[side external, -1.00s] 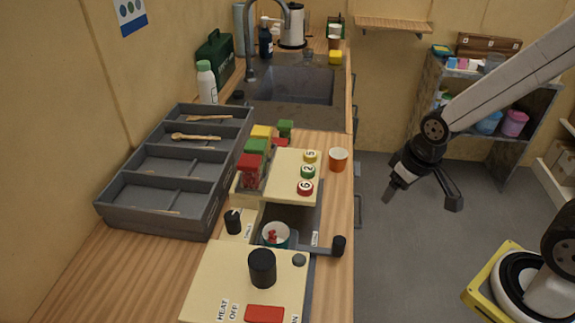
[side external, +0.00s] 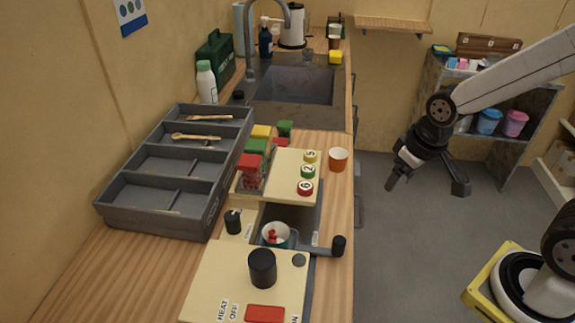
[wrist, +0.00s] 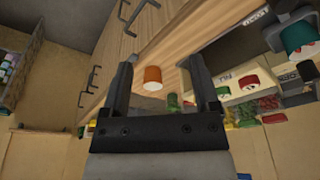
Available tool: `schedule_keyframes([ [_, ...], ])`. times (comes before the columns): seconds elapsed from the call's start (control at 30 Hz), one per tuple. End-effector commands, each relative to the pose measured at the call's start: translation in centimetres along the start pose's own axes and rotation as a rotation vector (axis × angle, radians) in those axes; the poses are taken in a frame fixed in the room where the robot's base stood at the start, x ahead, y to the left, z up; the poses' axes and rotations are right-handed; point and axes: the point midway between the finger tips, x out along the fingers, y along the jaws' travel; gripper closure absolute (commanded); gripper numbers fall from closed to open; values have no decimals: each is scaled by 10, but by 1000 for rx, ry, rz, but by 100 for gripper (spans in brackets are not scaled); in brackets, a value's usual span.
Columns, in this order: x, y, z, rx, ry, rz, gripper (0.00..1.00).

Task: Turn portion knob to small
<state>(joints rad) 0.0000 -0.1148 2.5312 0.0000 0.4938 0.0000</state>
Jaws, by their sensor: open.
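A larger black knob (side external: 262,268) stands on the front panel near the HEAT and OFF lettering. I cannot tell for certain which is the portion knob. My gripper (side external: 426,185) is open and empty over the floor, right of the counter and apart from the machine. In the wrist view my gripper (wrist: 160,62) shows its two fingers spread, with the orange cup (wrist: 153,78) visible beyond them.
The orange cup stands at the counter's right edge (side external: 338,159). A grey divided tray (side external: 160,225) lies left. Air between my gripper and the counter is clear.

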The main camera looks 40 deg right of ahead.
Motion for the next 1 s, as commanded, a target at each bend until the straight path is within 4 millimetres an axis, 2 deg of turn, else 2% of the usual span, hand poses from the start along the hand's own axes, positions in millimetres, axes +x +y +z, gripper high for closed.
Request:
schedule_keyframes([
  [0.1,-17,0,-5,0,6,0,22],
  [0.57,-62,0,-15,0,3,0,22],
  [1.0,-65,-26,-50,-233,-30,-20,22],
])
